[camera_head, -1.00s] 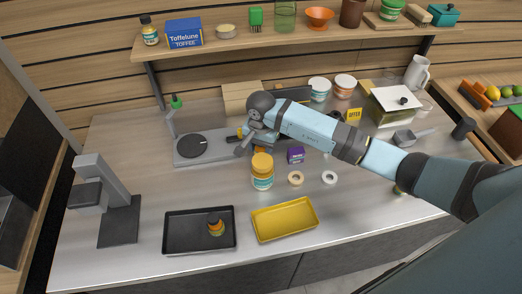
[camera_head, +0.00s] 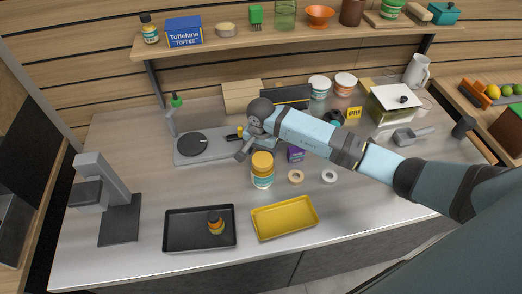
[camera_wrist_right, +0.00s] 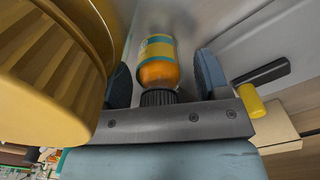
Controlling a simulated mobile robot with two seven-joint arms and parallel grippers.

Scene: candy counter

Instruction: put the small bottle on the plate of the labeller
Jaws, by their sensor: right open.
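A small orange bottle (camera_wrist_right: 158,70) with a dark cap and a yellow-teal label is between the fingers of my right gripper (camera_wrist_right: 163,76) in the wrist view. The cap is near the palm, and gaps show at both sides. In the head view my right gripper (camera_head: 242,152) hides this bottle. The gripper is open, beside a large yellow-lidded jar (camera_head: 262,177). What seems the labeller (camera_head: 215,157), a long grey base with a round dark plate (camera_head: 192,145), is just left of it. The plate is bare. My left gripper is not in view.
The jar's yellow lid (camera_wrist_right: 45,75) is very close in the wrist view. A black tray (camera_head: 176,243) holds another small bottle (camera_head: 216,224). A yellow tray (camera_head: 285,219) is empty. A purple box (camera_head: 296,154) and two rings lie to the right. A grey stand (camera_head: 119,220) is left.

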